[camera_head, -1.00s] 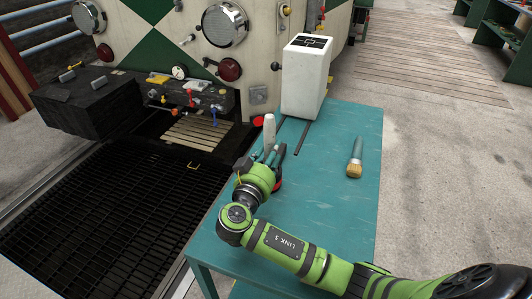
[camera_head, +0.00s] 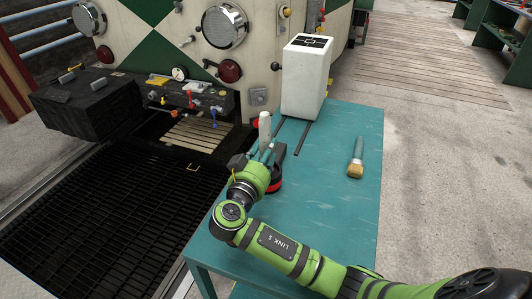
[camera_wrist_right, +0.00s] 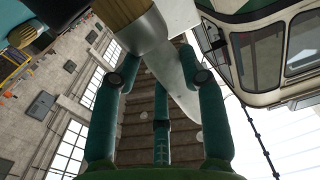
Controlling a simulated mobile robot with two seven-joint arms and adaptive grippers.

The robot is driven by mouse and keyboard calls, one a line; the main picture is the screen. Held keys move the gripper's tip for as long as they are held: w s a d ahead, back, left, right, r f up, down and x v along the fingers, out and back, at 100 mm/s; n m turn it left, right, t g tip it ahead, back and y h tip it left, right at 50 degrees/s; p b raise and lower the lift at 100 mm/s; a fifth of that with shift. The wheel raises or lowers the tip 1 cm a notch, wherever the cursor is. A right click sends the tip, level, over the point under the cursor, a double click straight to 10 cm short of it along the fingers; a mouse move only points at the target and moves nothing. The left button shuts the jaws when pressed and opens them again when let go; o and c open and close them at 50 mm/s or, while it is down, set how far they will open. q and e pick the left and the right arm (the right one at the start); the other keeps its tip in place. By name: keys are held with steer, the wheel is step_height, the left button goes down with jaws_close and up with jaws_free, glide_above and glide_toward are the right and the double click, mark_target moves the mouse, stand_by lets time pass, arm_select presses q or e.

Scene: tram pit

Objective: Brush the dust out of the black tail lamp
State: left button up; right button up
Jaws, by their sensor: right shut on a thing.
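My right gripper (camera_head: 262,160) is above the left side of the teal table, shut on a brush with a pale handle (camera_head: 265,127). The handle stands nearly upright in the head view. In the right wrist view, my gripper's fingers (camera_wrist_right: 160,85) flank the pale handle (camera_wrist_right: 178,75), and tan bristles (camera_wrist_right: 118,18) show at the top. My left gripper is not in view.
A second brush (camera_head: 356,159) with a teal handle lies on the right of the teal table (camera_head: 325,205). A white box (camera_head: 304,85) stands at its back. A grated pit (camera_head: 95,220) lies left of the table. The table's right front is clear.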

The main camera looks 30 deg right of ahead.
steer(key=shift+s+d, duration=0.55)
steer(key=shift+s, duration=0.05)
step_height(320, 180, up, 7)
steer(key=p, duration=0.4)
stand_by(0.5)
